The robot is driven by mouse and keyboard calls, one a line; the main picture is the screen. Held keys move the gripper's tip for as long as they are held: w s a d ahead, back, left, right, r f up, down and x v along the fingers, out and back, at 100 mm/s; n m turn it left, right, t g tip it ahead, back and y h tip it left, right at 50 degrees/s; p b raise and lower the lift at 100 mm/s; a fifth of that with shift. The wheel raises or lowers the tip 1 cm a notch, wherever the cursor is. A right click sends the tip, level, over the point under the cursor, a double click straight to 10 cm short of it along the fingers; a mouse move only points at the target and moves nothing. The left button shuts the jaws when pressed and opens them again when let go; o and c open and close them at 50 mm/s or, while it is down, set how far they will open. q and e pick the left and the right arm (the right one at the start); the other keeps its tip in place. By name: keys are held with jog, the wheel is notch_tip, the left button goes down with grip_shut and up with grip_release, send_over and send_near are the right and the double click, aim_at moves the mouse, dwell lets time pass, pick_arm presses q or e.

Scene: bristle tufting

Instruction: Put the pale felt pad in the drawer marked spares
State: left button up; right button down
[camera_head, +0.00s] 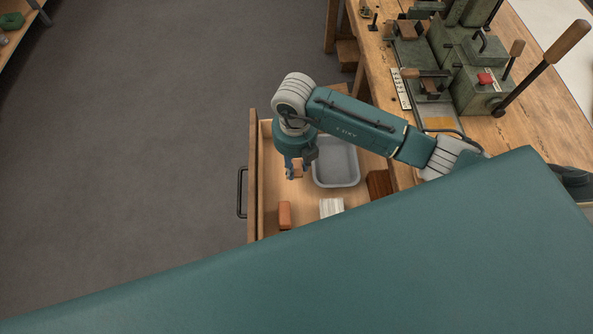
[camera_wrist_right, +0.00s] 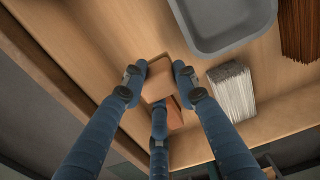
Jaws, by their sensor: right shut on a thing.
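My right gripper (camera_head: 297,172) reaches down into an open wooden drawer (camera_head: 253,190). In the right wrist view the fingers (camera_wrist_right: 158,78) are shut on a small pale tan block-like piece (camera_wrist_right: 158,81), which looks like the pale felt pad. The pad is above the drawer floor, near the drawer's front; its exact height is hard to tell. No label reading spares shows on this drawer from here. My left gripper is not in view.
The drawer holds a grey tray (camera_head: 335,163), an orange-brown block (camera_head: 285,215), a white bristle bundle (camera_head: 331,207) and a dark brown bundle (camera_head: 379,184). A green machine with levers (camera_head: 478,88) stands on the workbench (camera_head: 530,130). The floor at left is clear.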

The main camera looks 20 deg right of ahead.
aim_at(295, 175)
jog(key=shift+f, duration=3.05)
jog(key=shift+f, duration=0.1)
jog(key=shift+f, duration=0.15)
jog(key=c, duration=1.3)
grip_release()
jog(key=shift+c, duration=0.2)
notch_tip(295, 175, up, 12)
jog(key=shift+r, duration=0.25)
